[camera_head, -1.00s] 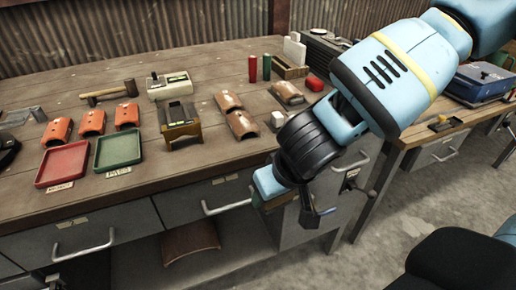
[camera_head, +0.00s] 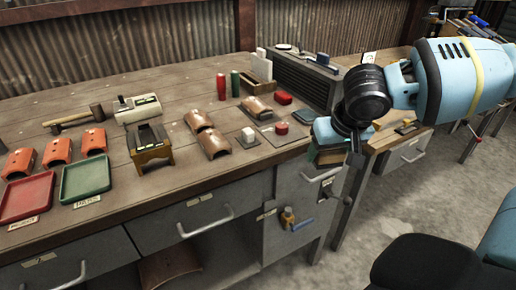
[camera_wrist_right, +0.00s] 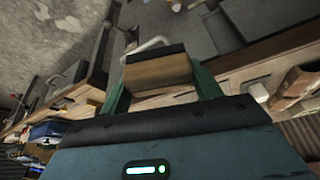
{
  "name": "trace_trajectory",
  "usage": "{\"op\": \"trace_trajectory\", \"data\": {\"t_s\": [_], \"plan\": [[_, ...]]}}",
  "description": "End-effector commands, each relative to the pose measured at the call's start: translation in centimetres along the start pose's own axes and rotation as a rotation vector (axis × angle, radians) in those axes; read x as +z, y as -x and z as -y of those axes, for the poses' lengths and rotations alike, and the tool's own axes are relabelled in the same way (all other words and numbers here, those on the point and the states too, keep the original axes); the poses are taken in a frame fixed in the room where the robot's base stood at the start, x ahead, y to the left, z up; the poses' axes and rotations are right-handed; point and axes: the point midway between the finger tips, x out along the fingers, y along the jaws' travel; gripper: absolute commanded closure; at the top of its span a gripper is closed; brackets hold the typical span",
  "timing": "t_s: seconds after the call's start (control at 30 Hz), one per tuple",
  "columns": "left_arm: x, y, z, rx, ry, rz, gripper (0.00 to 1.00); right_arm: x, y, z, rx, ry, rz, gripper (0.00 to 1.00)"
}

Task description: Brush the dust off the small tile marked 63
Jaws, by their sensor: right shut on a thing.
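My right gripper (camera_head: 328,153) hangs in front of the bench's right end, with its jaws pointing down. In the right wrist view its two green fingers are shut on a wooden block with a dark edge (camera_wrist_right: 160,73), which looks like a brush. Several curved terracotta tiles lie on the bench. They include a left row (camera_head: 57,151), a middle pair (camera_head: 214,143) and one on a dark plate (camera_head: 256,107). I cannot read the number 63 or make out dust on any tile. My left gripper is out of view.
A red tray (camera_head: 27,198) and a green tray (camera_head: 87,179) lie near the bench's front edge. A small wooden stand (camera_head: 150,150), a mallet (camera_head: 78,119) and a dark ribbed box (camera_head: 300,80) stand on the bench. A second bench (camera_head: 385,140) is at right.

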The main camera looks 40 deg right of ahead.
Motion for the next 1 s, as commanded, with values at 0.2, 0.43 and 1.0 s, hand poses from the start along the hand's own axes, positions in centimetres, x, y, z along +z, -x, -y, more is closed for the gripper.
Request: {"op": "trace_trajectory", "data": {"t_s": [0.2,0.43,1.0], "plan": [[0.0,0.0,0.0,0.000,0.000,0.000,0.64,0.9,-1.0,-3.0,0.023,-0.071,-0.001,0.55],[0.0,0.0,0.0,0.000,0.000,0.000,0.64,1.8,-1.9,-3.9,0.036,-0.096,-0.002,0.55],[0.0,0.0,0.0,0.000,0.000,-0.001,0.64,3.3,-3.4,-4.0,0.044,-0.108,0.000,0.55]]}}
